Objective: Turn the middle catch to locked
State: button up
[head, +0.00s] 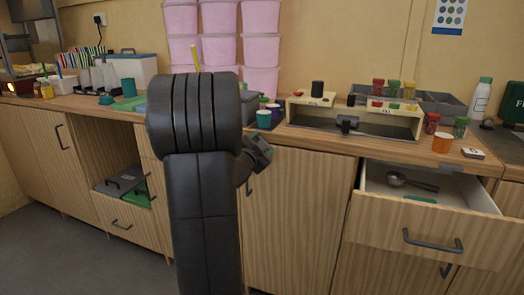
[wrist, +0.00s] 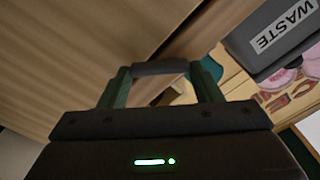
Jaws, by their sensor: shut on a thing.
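My gripper (head: 262,152) is partly hidden behind my arm in the head view, in front of the counter edge and a cupboard door. In the wrist view its two green fingers (wrist: 160,82) stand apart, with a dark grey bar (wrist: 160,68) spanning between their tips. The gripper is shut on this bar; I cannot tell what the bar belongs to. I cannot pick out the middle catch for certain. A pale unit (head: 405,122) on the counter has a dark knob-like part (head: 348,123) at its front, apart from my gripper.
A drawer (head: 418,231) at the right stands open with a metal scoop (head: 397,180) in it. Pink tubs (head: 260,50) are stacked at the back. A small orange cup (head: 442,143) stands near the counter's right front. A grey box marked WASTE (wrist: 265,22) shows in the wrist view.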

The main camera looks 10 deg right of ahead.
jog(key=shift+w+a+f+m+b, duration=0.15)
jog(key=shift+m+b, duration=0.8)
jog(key=shift+m, duration=0.6)
jog(key=shift+w+a+f+m+b, duration=0.1)
jog(key=shift+a+f+m+b, duration=0.1)
jog(key=shift+m+b, duration=1)
jog(key=shift+w+a+f+m+b, duration=0.15)
jog(key=shift+m+b, duration=0.5)
jog(key=shift+m, duration=1.2)
jog(key=o, duration=1)
jog(key=shift+s, duration=0.1)
jog(key=p+v, duration=0.2)
jog(key=v, duration=1.1)
jog(key=shift+s+a, duration=0.3)
